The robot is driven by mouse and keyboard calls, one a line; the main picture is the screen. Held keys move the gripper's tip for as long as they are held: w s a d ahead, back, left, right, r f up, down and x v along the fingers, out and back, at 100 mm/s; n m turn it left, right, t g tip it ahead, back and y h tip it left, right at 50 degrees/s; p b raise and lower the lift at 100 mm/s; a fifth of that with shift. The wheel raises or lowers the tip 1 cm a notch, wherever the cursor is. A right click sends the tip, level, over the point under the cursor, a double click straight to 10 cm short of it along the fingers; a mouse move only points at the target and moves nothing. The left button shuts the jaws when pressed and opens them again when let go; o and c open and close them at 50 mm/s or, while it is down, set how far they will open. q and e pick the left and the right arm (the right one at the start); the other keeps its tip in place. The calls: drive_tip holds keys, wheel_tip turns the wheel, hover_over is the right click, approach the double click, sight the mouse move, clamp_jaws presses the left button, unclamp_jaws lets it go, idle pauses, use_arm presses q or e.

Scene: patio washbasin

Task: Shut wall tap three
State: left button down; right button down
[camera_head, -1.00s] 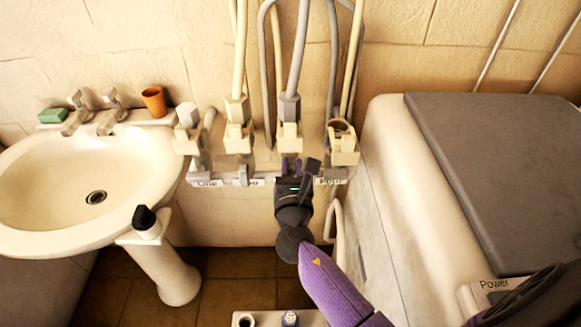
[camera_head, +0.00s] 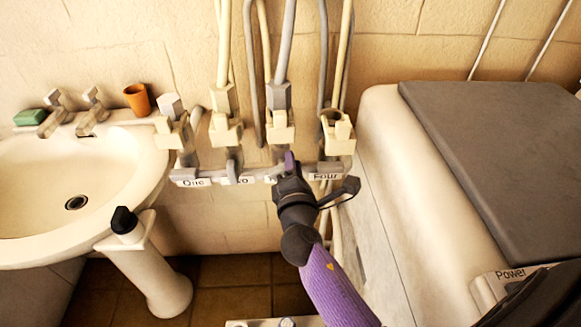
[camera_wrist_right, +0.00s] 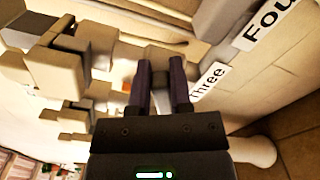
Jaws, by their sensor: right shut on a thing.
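Wall tap three (camera_head: 280,128) is the third pale tap from the left on the wall, with a grey hose above it. Its "Three" label (camera_wrist_right: 208,83) shows in the right wrist view and is mostly hidden behind my gripper in the head view. My right gripper (camera_head: 288,160) is just below the tap body, its purple fingers pointing up at the wall. In the right wrist view the fingers (camera_wrist_right: 160,82) are shut on the tap's handle (camera_wrist_right: 160,60), which is mostly hidden between them. My left gripper is out of view.
Taps one (camera_head: 174,133) and two (camera_head: 226,132) stand to the left, and tap four (camera_head: 337,135) close on the right. A washbasin (camera_head: 130,150) is at the left. A cream machine with a grey lid (camera_head: 500,150) is at the right. Hoses run up the wall.

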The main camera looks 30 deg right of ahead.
drive_tip(key=shift+d+f+m+b, duration=0.1)
drive_tip(key=shift+f+m+b, duration=0.25)
drive_tip(key=shift+m, duration=0.55)
drive_tip(key=shift+f+m, duration=0.1)
drive_tip(key=shift+m, duration=0.3)
drive_tip(key=shift+f+m+b, duration=0.15)
drive_tip(key=shift+m+b, duration=0.55)
drive_tip(key=shift+m, duration=0.4)
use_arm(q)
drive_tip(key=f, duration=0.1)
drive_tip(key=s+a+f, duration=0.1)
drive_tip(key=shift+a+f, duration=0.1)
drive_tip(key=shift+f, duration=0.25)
use_arm(e)
drive_tip(key=shift+m, duration=0.3)
drive_tip(key=c, duration=0.5)
unclamp_jaws()
drive_tip(key=shift+c, duration=0.2)
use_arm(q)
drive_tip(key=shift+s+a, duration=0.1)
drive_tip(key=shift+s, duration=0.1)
